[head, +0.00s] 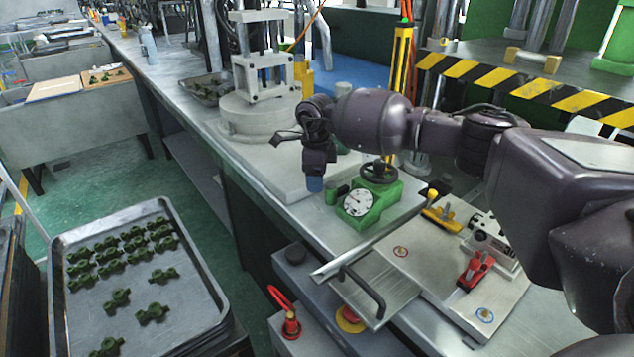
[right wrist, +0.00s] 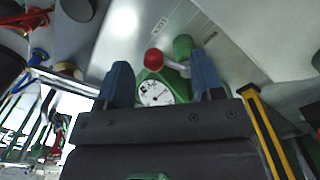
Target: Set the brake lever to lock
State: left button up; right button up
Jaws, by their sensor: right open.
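In the right wrist view a lever with a red ball knob (right wrist: 153,58) and a short metal arm shows just beyond the gap between my fingertips. I take it to be the brake lever; its lock position cannot be read. A green cylinder (right wrist: 183,47) is beside it. My right gripper (right wrist: 161,84) is open, with blue-tipped fingers spread and nothing between them. In the head view the right gripper (head: 315,184) points down over the bench, behind the green gauge unit (head: 384,207). The knob does not show there. My left gripper is not in view.
The gauge's white dial (head: 358,203) and black handwheel (head: 379,171) are close to the right gripper. A grey press fixture (head: 262,118) stands behind. A red clamp (head: 475,270) sits on a plate at front right. A tray (head: 196,317) of green parts is at left.

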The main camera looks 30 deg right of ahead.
notch_tip(320, 180, up, 7)
jog(key=shift+r, duration=0.2)
jog(key=shift+r+p, duration=0.3)
jog(key=shift+r, duration=0.35)
